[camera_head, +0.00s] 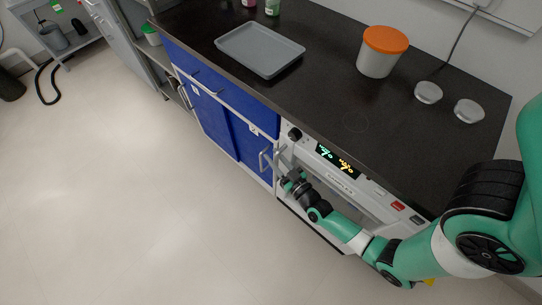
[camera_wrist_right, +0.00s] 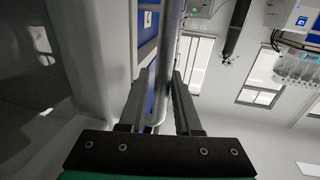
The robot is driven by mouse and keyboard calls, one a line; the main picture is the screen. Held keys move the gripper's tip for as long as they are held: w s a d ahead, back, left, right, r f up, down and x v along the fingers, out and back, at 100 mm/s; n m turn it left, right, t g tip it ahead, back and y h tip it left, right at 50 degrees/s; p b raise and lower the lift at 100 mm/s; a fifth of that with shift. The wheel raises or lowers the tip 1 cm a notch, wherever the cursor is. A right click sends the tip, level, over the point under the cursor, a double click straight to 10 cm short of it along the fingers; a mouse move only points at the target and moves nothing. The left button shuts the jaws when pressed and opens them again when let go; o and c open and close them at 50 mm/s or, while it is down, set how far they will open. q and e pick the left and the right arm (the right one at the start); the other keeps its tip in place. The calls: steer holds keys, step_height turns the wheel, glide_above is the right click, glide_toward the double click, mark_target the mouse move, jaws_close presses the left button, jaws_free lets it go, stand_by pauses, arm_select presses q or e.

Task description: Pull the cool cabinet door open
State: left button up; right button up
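The cool cabinet (camera_head: 345,184) is the white unit with a lit green and yellow display (camera_head: 337,160), set under the dark counter. Its door looks shut, though my right arm covers much of its front. My right gripper (camera_head: 289,180) is at the cabinet's left front edge, by a metal handle. In the right wrist view, the bar handle (camera_wrist_right: 170,60) runs between the two fingers of this gripper (camera_wrist_right: 164,78). The fingers stand apart, with a gap on the bar's left; the bar lies close to the right finger, and contact cannot be told. My left gripper is not in view.
Blue cabinets (camera_head: 213,116) with metal handles adjoin on the left. The counter (camera_head: 335,105) holds a grey tray (camera_head: 260,50), a white tub with an orange lid (camera_head: 379,55) and two small round grey items (camera_head: 428,92). The floor (camera_head: 130,200) in front is clear.

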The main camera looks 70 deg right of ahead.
steer(key=shift+x, duration=0.95)
jaws_close()
stand_by(0.7)
